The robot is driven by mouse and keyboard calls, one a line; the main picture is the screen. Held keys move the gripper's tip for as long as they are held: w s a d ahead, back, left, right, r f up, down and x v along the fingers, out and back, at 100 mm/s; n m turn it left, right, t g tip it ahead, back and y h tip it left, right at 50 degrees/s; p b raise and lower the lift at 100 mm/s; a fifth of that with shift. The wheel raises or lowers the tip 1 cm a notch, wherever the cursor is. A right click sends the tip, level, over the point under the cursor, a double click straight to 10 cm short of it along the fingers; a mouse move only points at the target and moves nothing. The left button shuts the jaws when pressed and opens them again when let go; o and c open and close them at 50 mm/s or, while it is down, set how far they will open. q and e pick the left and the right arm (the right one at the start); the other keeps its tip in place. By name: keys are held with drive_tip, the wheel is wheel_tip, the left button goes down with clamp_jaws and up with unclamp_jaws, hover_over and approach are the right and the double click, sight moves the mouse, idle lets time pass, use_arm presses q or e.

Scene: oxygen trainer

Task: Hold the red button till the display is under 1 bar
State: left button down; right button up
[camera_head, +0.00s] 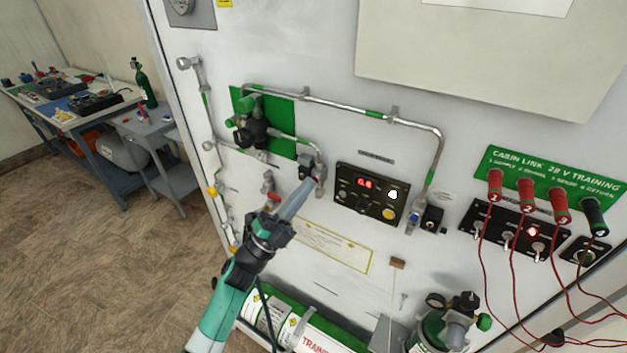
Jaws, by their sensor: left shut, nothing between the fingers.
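The black display panel (345,199) is on the white wall board. Its red digits (365,184) look like 0.8 or 0.0, too small to be sure. A lit white round spot (393,195) and a yellow knob (389,214) are on the panel's right side. My left gripper (308,184) is shut and empty, its tips at or just in front of a small black fitting (305,166) on the pipe, left of the panel. I cannot tell whether they touch it. No red button shows clearly; the tips may cover it. My right gripper is out of view.
A red valve handle (272,196) is left of my fingers. Metal pipes (340,107) surround the area. Red plugs (495,184) with hanging wires are at the right. A workbench (68,122) is at the far left.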

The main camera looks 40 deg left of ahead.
use_arm(q)
drive_tip(key=shift+s+d+p, duration=0.1)
drive_tip(key=shift+s+p, duration=0.45)
drive_tip(key=shift+s, duration=0.25)
drive_tip(key=s+p, duration=0.1)
drive_tip(key=s, duration=0.1)
drive_tip(key=s+d+p, duration=0.1)
drive_tip(key=s+p, duration=0.1)
drive_tip(key=s, duration=0.1)
idle(0.5)
